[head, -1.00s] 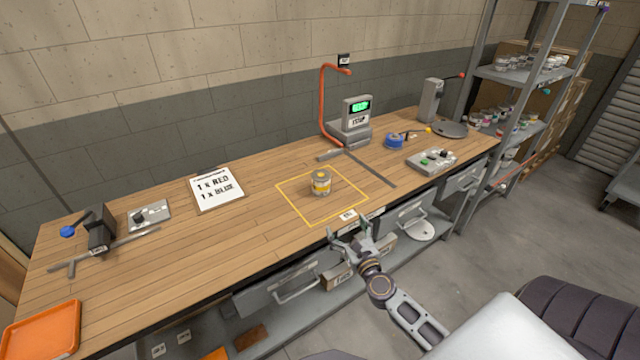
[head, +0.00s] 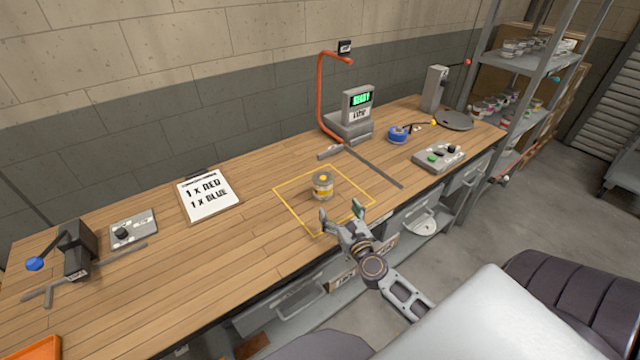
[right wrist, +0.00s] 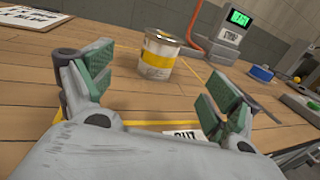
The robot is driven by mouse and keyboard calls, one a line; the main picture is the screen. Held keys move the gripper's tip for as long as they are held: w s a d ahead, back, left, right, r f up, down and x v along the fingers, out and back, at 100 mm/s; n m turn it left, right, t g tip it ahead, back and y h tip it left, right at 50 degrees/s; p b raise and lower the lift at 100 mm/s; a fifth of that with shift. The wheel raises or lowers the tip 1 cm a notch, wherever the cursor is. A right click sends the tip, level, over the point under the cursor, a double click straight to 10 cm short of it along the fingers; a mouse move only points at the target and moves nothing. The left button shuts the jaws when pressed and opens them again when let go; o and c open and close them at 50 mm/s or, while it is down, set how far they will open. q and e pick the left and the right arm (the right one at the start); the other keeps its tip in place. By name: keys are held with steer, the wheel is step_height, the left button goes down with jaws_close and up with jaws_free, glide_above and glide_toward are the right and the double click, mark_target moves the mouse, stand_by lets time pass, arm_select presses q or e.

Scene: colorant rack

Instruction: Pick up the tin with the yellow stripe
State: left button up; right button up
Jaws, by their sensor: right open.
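The tin with the yellow stripe (head: 322,187) stands upright on the wooden bench, inside a yellow outlined square (head: 290,212). It is a grey metal tin with a yellow spot on its lid. It also shows in the right wrist view (right wrist: 158,56), ahead of the fingers and between them. My right gripper (head: 342,215) is open and empty at the front edge of the square, a short way in front of the tin and not touching it. Its green-padded fingertips (right wrist: 155,85) show in the right wrist view. My left gripper is not in view.
A clipboard (head: 208,196) reading 1 x RED, 1 x BLUE lies left of the square. A scale with a green display (head: 350,117) and an orange pipe (head: 320,100) stand behind. A button box (head: 440,157) sits at right. The bench around the tin is clear.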

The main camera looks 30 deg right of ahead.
mark_target(326, 189)
steer(key=shift+w, duration=0.3)
steer(key=shift+w+d+r+p, duration=0.1)
steer(key=shift+w+d+p, duration=0.15)
steer(key=shift+w, duration=0.55)
steer(key=shift+w+d+p, duration=0.1)
steer(key=shift+w+p, duration=0.1)
steer(key=shift+w, duration=0.6)
steer(key=shift+w+d, duration=0.25)
steer(key=shift+w, duration=0.95)
steer(key=shift+w+d+p, duration=0.15)
steer(key=shift+w+p, duration=0.05)
steer(key=shift+w, duration=0.5)
steer(key=shift+w+d+p, duration=0.1)
steer(key=shift+w+p, duration=0.05)
steer(key=shift+w, duration=0.55)
steer(key=shift+w+d+f, duration=0.1)
steer(key=shift+w+d, duration=0.1)
steer(key=shift+w, duration=0.65)
steer(key=shift+w+d+f, duration=0.15)
steer(key=shift+w+d, duration=0.05)
steer(key=shift+w, duration=0.65)
steer(key=shift+w+d+f, duration=0.1)
steer(key=shift+w+d, duration=0.1)
steer(key=shift+w, duration=0.65)
steer(key=c, duration=1.3)
